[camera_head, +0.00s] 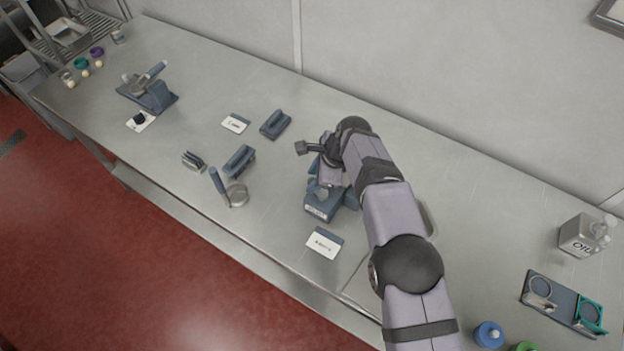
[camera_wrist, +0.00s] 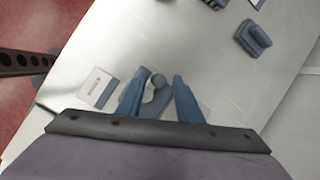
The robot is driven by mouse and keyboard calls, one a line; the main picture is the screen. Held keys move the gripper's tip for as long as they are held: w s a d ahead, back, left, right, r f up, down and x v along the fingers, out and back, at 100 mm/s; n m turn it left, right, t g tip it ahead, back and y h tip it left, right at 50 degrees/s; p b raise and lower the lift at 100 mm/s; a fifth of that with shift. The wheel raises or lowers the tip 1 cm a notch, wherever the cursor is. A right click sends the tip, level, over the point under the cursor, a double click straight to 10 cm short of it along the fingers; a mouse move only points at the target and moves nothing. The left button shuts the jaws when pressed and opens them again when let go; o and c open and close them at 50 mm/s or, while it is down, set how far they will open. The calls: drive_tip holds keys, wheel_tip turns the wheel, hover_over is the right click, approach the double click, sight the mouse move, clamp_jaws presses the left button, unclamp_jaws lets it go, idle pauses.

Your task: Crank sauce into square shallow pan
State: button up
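A blue labelled device (camera_head: 322,205) stands mid-table in the head view, partly hidden by my arm. In the wrist view, a grey-blue rounded knob or handle (camera_wrist: 157,84) shows between my gripper's (camera_wrist: 157,98) two blue fingers. The fingers are spread apart, with visible gaps beside the knob; I cannot tell whether either touches it. In the head view my gripper is over the device and its fingers are mostly hidden. A pale rim (camera_head: 427,219) shows behind my arm, perhaps a shallow pan. I cannot identify the square pan or any sauce for certain.
A labelled card (camera_head: 325,243) lies in front of the device. Blue holders (camera_head: 239,160), (camera_head: 275,124) and a round metal cup with a blue handle (camera_head: 236,194) are to the left. An oil can (camera_head: 583,236) and blue tray (camera_head: 562,304) are at right.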

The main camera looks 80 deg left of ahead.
drive_tip(key=shift+x, duration=0.8)
drive_tip(key=shift+f+b, duration=0.15)
drive_tip(key=shift+b, duration=0.55)
